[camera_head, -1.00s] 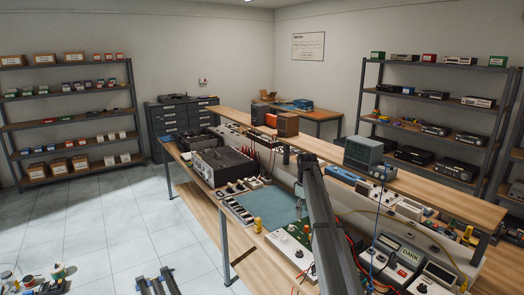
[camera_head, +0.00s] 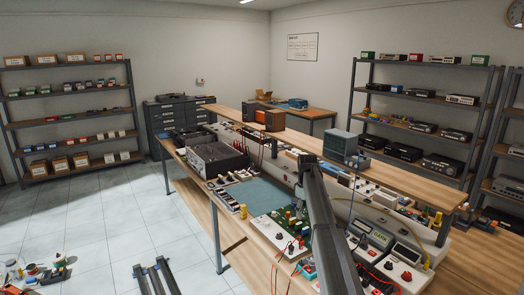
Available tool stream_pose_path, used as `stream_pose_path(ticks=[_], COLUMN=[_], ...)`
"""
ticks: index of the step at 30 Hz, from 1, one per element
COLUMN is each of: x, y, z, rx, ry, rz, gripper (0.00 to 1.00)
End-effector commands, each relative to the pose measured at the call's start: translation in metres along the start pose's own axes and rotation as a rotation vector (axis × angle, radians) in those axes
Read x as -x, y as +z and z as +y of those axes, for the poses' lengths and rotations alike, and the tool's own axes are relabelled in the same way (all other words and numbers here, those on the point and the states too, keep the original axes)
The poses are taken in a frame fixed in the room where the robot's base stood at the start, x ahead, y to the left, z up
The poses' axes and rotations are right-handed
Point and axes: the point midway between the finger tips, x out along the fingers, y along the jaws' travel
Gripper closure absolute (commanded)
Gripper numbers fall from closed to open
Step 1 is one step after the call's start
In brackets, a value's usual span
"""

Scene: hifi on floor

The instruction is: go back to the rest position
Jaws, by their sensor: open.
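A dark grey beam (camera_head: 330,225), which looks like a link of my own arm, rises from the bottom edge in front of the workbench. Its upper end shows over the bench, left of the grey drawer box. No gripper fingers can be made out in this view, so where my gripper is relative to the bench is hidden. No object is seen held.
The long wooden workbench (camera_head: 240,255) carries a blue-green mat (camera_head: 262,197), a green circuit board (camera_head: 275,225), meters and a black open case (camera_head: 217,160). Shelving stands left (camera_head: 75,115) and right (camera_head: 425,100). Small items (camera_head: 45,272) lie lower left; tiled floor (camera_head: 110,225) is clear mid-left.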

Motion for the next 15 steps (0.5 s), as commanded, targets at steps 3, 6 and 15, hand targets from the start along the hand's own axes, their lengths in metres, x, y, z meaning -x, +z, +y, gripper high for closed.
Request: stream_pose_path(ticks=[3,6,15], x=[-0.030,-0.052,-0.129], y=[0.020,0.032,0.088], z=[-0.021,-0.034,-0.094], rx=[-0.041,-0.077,-0.225], ry=[-0.003,-0.003,-0.003], rz=[-0.003,-0.003,-0.003], gripper=[0.43,0.43,0.43])
